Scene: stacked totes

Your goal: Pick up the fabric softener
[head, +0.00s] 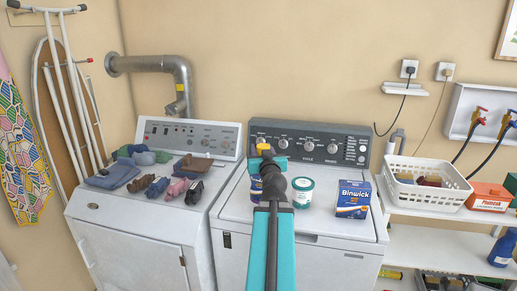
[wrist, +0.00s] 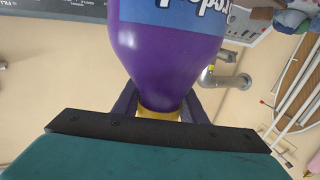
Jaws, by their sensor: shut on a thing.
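The fabric softener appears to be the purple bottle with a blue label and yellow cap in the wrist view (wrist: 165,60). In the head view, a sliver of a dark blue-purple bottle (head: 255,188) shows left of my arm, over the white washer top (head: 325,222); my arm hides the rest. My gripper (head: 265,158) is shut on the bottle at its yellow cap or neck; its dark fingers flank the cap in the wrist view (wrist: 160,108). The bottle looks about upright. Whether its base touches the washer is hidden.
A white tub with a green label (head: 302,192) stands close right of my gripper, and a blue Binwick box (head: 353,198) further right. Folded clothes (head: 145,180) lie on the left machine. A white basket (head: 427,195) sits on the right shelf. The control panel (head: 310,146) rises behind.

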